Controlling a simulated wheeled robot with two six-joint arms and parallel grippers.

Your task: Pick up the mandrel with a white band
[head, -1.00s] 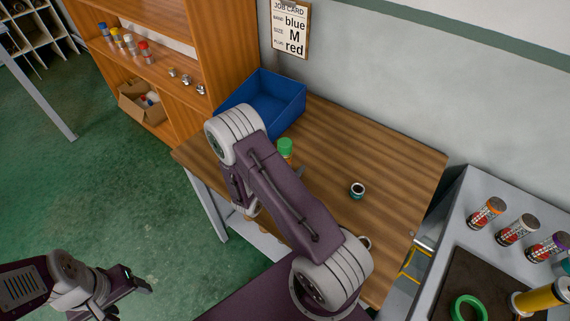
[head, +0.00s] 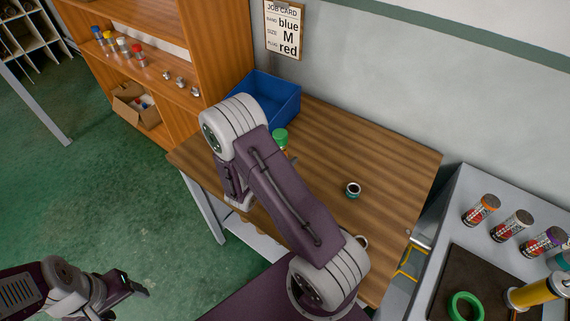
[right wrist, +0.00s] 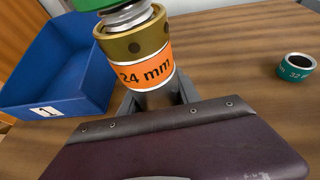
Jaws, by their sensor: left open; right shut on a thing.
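My right gripper (right wrist: 156,98) is shut on an orange-banded piece (right wrist: 145,70) marked 24 mm, with a brass-coloured collar and a green top. In the head view its green top (head: 280,136) shows beside my right arm, which hides the gripper; I cannot tell how far the piece is above the table. My left gripper (head: 128,298) is open and empty over the floor at lower left. I cannot make out a white-banded mandrel for sure. A pale-labelled cylinder (head: 512,225) stands between orange-topped and purple-topped ones on the grey bench at right.
A blue bin (head: 282,107) stands at the table's back. A teal-banded ring (head: 353,190) sits on the wooden table (head: 395,170), mostly clear around it. A shelf (head: 175,95) holds small coloured pieces. A green ring (head: 466,306) and a yellow cylinder (head: 530,294) are at lower right.

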